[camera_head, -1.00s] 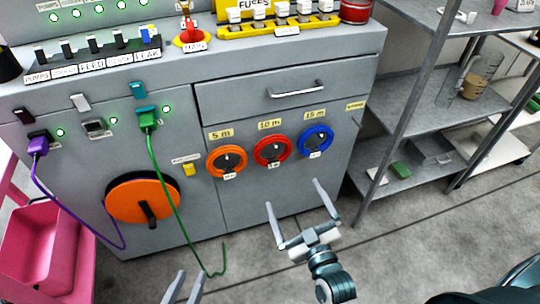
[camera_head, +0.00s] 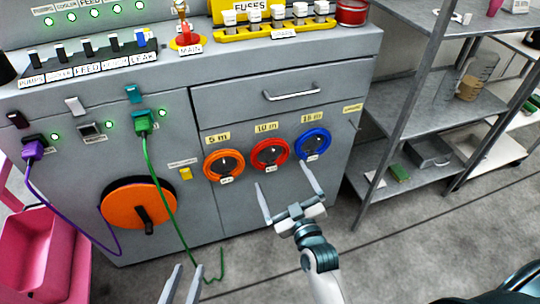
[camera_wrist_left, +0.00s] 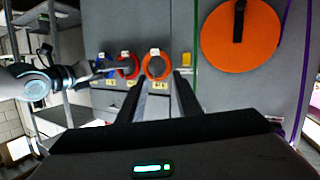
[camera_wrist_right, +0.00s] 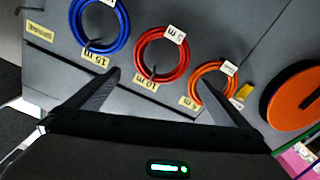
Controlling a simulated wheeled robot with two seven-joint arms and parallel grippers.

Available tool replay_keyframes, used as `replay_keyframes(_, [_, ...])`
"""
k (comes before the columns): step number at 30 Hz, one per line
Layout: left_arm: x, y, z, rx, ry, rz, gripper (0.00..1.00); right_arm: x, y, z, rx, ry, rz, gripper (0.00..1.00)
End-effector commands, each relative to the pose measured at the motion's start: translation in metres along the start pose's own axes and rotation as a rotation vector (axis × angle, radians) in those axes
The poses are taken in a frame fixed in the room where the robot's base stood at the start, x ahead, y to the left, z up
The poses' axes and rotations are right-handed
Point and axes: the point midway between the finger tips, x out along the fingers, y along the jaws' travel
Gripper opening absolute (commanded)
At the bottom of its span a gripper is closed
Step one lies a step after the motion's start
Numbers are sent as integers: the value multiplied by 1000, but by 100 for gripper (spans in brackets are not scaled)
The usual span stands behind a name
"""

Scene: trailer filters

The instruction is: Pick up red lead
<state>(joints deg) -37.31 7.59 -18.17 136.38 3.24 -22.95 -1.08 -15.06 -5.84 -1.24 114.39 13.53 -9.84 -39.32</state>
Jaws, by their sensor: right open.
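The red lead (camera_head: 270,154) is a coiled ring hanging on the grey cabinet front under the "10 m" label. It hangs between the orange lead (camera_head: 224,166) and the blue lead (camera_head: 313,143). My right gripper (camera_head: 282,175) is open and empty, with its fingertips just below the red and blue coils in the head view. In the right wrist view the red lead (camera_wrist_right: 162,54) lies ahead, between the lines of the two fingers. My left gripper (camera_head: 188,270) is open and empty, low in front of the cabinet. The red lead also shows in the left wrist view (camera_wrist_left: 128,66).
A drawer with a handle (camera_head: 291,94) is above the coils. An orange disc (camera_head: 125,205) and a hanging green cable (camera_head: 155,170) are to the left. Metal shelves (camera_head: 420,110) stand on the right. The floor before the cabinet is clear.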

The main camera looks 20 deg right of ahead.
Motion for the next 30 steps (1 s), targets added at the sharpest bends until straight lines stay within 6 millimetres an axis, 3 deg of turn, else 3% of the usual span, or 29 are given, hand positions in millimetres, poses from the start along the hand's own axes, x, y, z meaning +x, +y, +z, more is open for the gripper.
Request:
replay_keyframes(3, [1,3,-8,4,50,6,31,20,0,0,0,1,1,100])
replay_keyframes(9, [0,6,-19,9,110,11,31,40,0,1,0,0,1,100])
replay_keyframes(23, [0,7,-22,11,125,12,31,44,0,1,-1,0,0,100])
replay_keyframes(30, [-2,12,-36,18,213,21,31,62,-2,3,0,0,0,100])
